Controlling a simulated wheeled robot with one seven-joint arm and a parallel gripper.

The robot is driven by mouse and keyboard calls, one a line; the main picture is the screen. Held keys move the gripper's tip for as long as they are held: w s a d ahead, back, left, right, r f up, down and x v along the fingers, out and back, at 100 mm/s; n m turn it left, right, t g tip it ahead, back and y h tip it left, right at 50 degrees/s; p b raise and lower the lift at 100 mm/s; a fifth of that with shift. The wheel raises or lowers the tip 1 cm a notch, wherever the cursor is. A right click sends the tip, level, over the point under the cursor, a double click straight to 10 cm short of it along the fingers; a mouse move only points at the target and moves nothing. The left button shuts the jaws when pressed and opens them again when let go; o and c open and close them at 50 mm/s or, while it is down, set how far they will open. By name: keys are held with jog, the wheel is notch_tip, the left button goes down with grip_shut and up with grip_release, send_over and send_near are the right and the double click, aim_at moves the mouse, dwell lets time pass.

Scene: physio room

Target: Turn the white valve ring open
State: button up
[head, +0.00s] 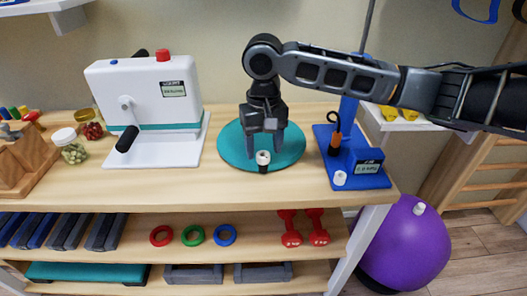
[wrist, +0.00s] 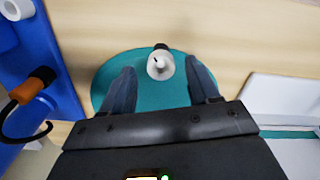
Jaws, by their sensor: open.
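My gripper (head: 264,146) points down over the mat. In the wrist view its two fingers are spread, one on each side of the ring, with gaps and no visible contact. I cannot tell whether the fingertips are level with the ring. A second white ring (head: 340,178) is on the blue stand's base.
The blue stand (head: 348,150), with an orange-and-black handle, rises close on the right. A white crank machine (head: 150,95) stands left of the mat. Jars (head: 73,151) are farther left. Bare table lies in front of the mat.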

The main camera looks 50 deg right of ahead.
jog(key=shift+f, duration=1)
